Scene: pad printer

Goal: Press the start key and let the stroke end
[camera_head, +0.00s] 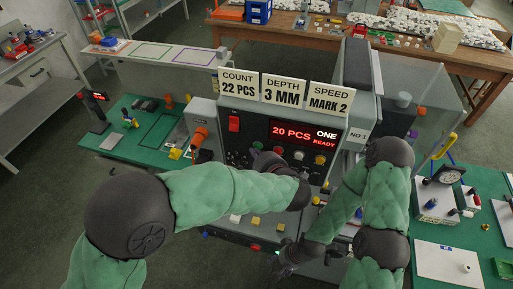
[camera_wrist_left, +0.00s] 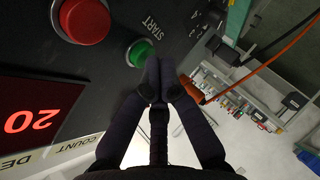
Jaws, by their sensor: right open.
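The pad printer (camera_head: 350,125) stands in the middle of the head view, with a lit display (camera_head: 303,134) reading 20 PCS, ONE, READY. The green start key (camera_wrist_left: 139,53), beside the word START, shows in the left wrist view. My left gripper (camera_wrist_left: 160,70) is shut and empty, its fingertips close beside the start key; whether they touch it I cannot tell. In the head view my left gripper (camera_head: 267,163) is in front of the panel's left part. My right gripper (camera_head: 284,262) is open and low at the printer's front.
A large red button (camera_wrist_left: 85,20) sits next to the start key. Signs above the panel read COUNT 22 PCS (camera_head: 238,84), DEPTH 3 MM (camera_head: 283,90) and SPEED MARK 2 (camera_head: 328,97). Green-topped tables (camera_head: 130,150) flank the printer. A clear guard (camera_head: 420,85) stands at its right.

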